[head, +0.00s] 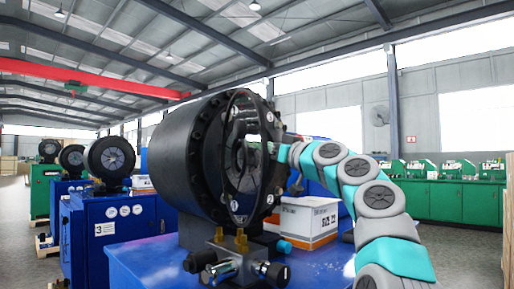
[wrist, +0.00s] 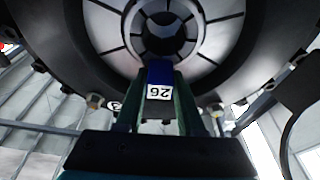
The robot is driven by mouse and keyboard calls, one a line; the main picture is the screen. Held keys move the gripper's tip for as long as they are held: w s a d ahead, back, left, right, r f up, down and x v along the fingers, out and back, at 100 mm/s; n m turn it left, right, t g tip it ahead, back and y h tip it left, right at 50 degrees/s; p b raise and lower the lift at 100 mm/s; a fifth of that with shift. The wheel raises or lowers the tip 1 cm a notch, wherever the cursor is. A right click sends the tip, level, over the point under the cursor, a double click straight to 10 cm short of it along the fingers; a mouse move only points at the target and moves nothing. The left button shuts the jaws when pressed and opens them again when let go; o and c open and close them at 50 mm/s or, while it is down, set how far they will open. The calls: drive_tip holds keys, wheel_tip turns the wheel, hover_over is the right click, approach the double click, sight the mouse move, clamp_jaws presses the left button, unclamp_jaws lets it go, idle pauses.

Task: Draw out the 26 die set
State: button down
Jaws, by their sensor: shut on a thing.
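In the wrist view, the 26 die set shows as a blue block (wrist: 160,72) with a white label reading 26, upside down. My gripper (wrist: 160,84) is shut on it, one greenish finger on each side. The block sits at the lower edge of the round central opening of a big black crimper (wrist: 80,45). Dark segments ring that opening. I cannot tell how far the die set reaches inside. In the head view, the crimper (head: 185,160) stands on a blue base, and my arm reaches its front from the right. My fingers are hidden there.
Brass fittings and valves (head: 235,262) stick out below the crimper's front. White boxes (head: 308,220) stand behind it on the blue base (head: 140,262). More crimpers (head: 110,158) stand in a row at left. Green machines (head: 440,195) line the right wall.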

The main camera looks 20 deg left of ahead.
drive_tip(key=r+b+v, duration=0.2)
drive_tip(key=b+v, duration=0.2)
drive_tip(key=v, duration=0.4)
drive_tip(key=shift+s+d, duration=0.2)
drive_tip(key=shift+d, duration=0.1)
idle(1.2)
